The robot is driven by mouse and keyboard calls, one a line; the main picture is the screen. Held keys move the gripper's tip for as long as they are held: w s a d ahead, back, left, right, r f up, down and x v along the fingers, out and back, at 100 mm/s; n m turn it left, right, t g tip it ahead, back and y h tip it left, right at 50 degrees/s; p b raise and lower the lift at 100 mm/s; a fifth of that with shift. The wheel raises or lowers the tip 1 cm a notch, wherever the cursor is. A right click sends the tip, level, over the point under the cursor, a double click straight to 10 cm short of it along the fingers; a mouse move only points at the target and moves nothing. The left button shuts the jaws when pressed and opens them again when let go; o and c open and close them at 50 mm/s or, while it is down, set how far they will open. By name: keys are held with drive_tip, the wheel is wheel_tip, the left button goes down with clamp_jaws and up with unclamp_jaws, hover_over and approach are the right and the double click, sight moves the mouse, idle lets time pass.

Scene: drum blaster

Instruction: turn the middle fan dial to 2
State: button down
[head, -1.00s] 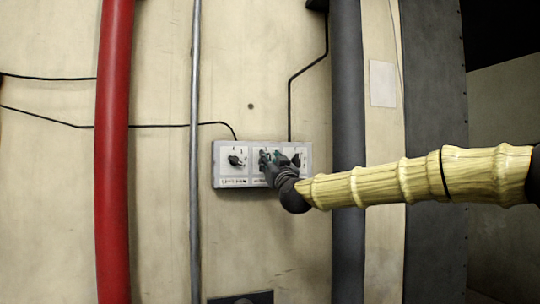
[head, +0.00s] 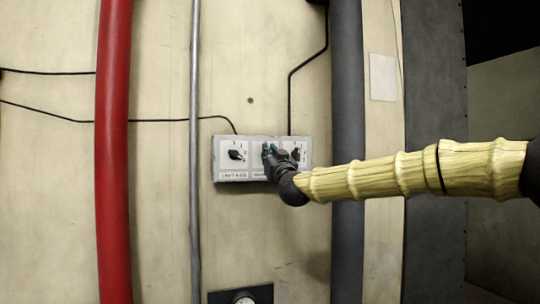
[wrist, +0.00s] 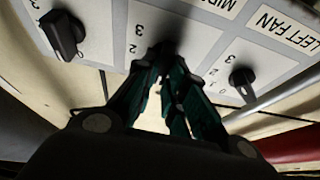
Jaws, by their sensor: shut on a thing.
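The control box (head: 245,176) is on the wall, with three dials in a row. The left fan dial (head: 236,154) is black and shows clear; it is also at the right of the wrist view (wrist: 241,77). The right dial (head: 296,154) shows beside my gripper and at the upper left of the wrist view (wrist: 64,34). My gripper (head: 268,150) is at the middle dial, its dark green fingers (wrist: 168,62) shut on that dial (wrist: 166,47). The fingers hide most of it, so its pointer cannot be read. The marks 3 and 2 show beside it.
A red pipe (head: 114,150), a thin grey pipe (head: 195,120) and a thick dark grey pipe (head: 347,100) run upright along the wall. Black cables lead to the box. A dark panel (head: 255,293) is below. The wall around the box is mostly bare.

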drive_tip(key=shift+d+r+m+h+b, duration=0.1)
drive_tip(key=shift+m+h+b, duration=0.3)
drive_tip(key=shift+m, duration=0.1)
drive_tip(key=shift+d+r+m+g+h+b, duration=0.1)
drive_tip(key=shift+m+g+h+b, duration=0.65)
drive_tip(key=shift+m, duration=2.45)
drive_tip(key=shift+d+f+m+g+h+b, duration=0.1)
drive_tip(key=shift+m+h+b, duration=0.7)
drive_tip(key=shift+m+h, duration=1.7)
drive_tip(key=shift+r+m+g+h+b, duration=0.1)
drive_tip(key=shift+m+g+h+b, duration=0.45)
drive_tip(key=shift+m, duration=3.35)
drive_tip(key=c, duration=1.5)
unclamp_jaws()
drive_tip(key=shift+w, duration=0.1)
drive_tip(key=shift+w+f, duration=0.1)
drive_tip(key=shift+f, duration=0.15)
